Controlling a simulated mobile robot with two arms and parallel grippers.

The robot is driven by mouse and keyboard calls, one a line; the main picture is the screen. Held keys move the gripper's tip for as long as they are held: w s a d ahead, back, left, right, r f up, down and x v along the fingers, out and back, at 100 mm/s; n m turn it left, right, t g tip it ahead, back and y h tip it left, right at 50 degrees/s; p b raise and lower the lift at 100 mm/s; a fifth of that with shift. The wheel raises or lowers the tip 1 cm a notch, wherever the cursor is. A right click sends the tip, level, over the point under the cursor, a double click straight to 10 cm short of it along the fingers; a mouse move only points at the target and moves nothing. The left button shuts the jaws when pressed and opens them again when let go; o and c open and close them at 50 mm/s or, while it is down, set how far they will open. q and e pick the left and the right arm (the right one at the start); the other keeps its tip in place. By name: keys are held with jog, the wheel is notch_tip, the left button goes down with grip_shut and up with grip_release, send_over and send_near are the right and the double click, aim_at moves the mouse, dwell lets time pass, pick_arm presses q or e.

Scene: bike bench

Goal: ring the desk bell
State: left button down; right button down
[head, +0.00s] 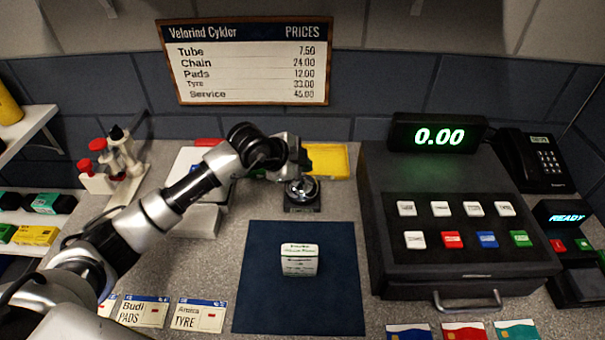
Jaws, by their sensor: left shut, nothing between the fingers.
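The desk bell (302,196) has a silver dome on a dark square base. It stands on the grey counter, behind the dark blue mat. My left arm reaches in from the left, and its gripper (300,172) is directly above the bell, pointing down. The gripper is shut and holds nothing. Its fingertips overlap the top of the dome in the picture, so I cannot tell whether they touch it. My right gripper is not in view.
A small white box (299,260) stands on the blue mat (258,300). The black cash register (459,260) is to the right of the bell. A yellow tray (328,160) lies behind the bell. A white device (203,218) is under my left arm.

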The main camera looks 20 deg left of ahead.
aim_at(303, 177)
pick_arm(q)
jog(key=shift+f, duration=0.45)
dwell(0.6)
jog(key=shift+r, duration=0.1)
jog(key=shift+r+p, duration=0.6)
jog(key=shift+r, duration=0.25)
notch_tip(303, 177, up, 6)
jog(key=p, duration=0.5)
jog(key=shift+f, duration=0.1)
dwell(0.5)
